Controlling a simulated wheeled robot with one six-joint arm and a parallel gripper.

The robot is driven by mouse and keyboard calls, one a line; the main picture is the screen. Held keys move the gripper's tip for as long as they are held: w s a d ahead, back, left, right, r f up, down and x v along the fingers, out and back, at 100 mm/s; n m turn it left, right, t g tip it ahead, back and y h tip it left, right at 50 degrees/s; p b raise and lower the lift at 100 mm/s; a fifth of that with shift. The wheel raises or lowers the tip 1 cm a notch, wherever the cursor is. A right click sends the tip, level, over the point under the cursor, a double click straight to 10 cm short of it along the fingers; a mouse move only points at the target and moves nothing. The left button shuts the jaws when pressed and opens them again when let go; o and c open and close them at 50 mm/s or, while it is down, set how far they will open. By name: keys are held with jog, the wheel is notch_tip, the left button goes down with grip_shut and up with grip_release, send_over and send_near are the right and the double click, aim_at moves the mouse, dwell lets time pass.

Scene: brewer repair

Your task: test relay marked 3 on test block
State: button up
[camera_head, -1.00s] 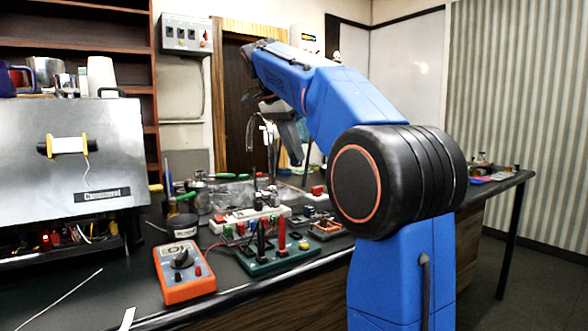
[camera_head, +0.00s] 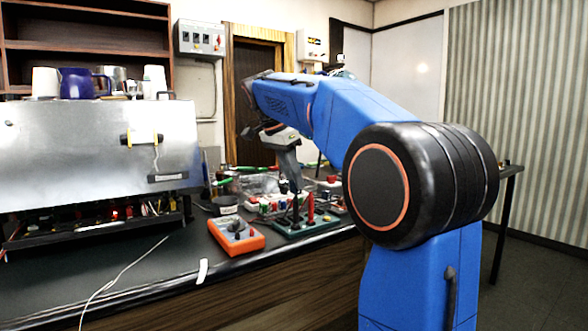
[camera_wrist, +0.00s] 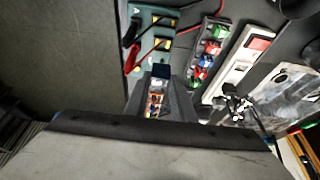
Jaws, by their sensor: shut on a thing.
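My gripper (camera_head: 289,184) is above the far part of the green test block (camera_head: 303,228), which carries upright red and black probes. In the wrist view my gripper (camera_wrist: 160,84) is shut on a small clear-sided relay (camera_wrist: 155,103) with orange and metal parts inside and a dark end. No number on it can be read. In that view the test block (camera_wrist: 141,17) lies just beyond the fingertips, with a red and a black lead. I cannot tell whether the relay touches the block. The orange multimeter (camera_head: 237,236) stands left of the block.
A rack of green, red and blue parts (camera_wrist: 210,50) and a white strip (camera_wrist: 238,62) lie right of the test block in the wrist view. The steel brewer (camera_head: 95,150) stands at left. The front of the dark bench (camera_head: 130,265) is mostly clear.

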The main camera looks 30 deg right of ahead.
jog(key=shift+a+f, duration=0.15)
jog(key=shift+f, duration=2.75)
jog(key=shift+f, duration=0.8)
dwell(0.4)
dwell(1.6)
jog(key=o, duration=1.1)
jog(key=v, duration=1.7)
